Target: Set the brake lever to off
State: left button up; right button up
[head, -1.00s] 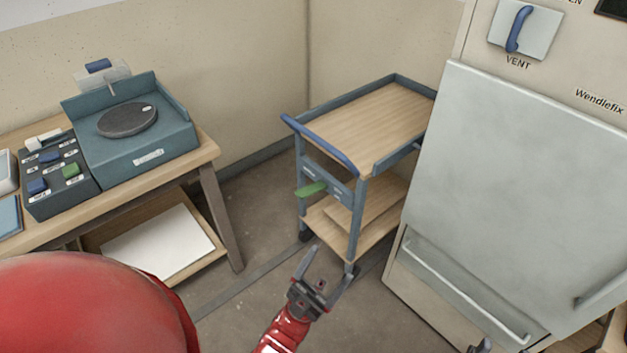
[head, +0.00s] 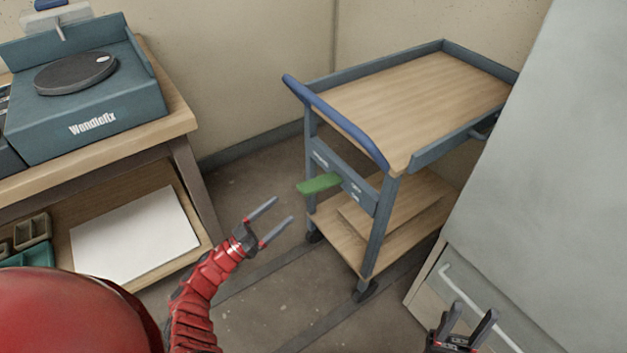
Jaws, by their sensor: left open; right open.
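The green brake lever (head: 320,184) sticks out to the left from a blue-grey plate (head: 345,182) on the near end of the cart (head: 420,95). Small labels on the plate are too small to read. My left gripper (head: 277,219) is open and empty, below and to the left of the lever in the picture, apart from it. My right gripper (head: 474,318) is open and empty at the bottom right, in front of the grey cabinet.
The cart has a blue handle (head: 335,122), a lower shelf and black castors. A wooden table (head: 165,115) with a blue-grey wheel unit (head: 90,95) stands at left. The large grey cabinet (head: 540,190) closes off the right. Floor between table and cart is clear.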

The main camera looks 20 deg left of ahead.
aim_at(311, 185)
pick_arm(q)
jog(key=b+x, duration=0.1)
jog(key=x, duration=1.2)
jog(key=shift+w+d+r, duration=0.1)
jog(key=shift+w+d, duration=0.05)
grip_shut()
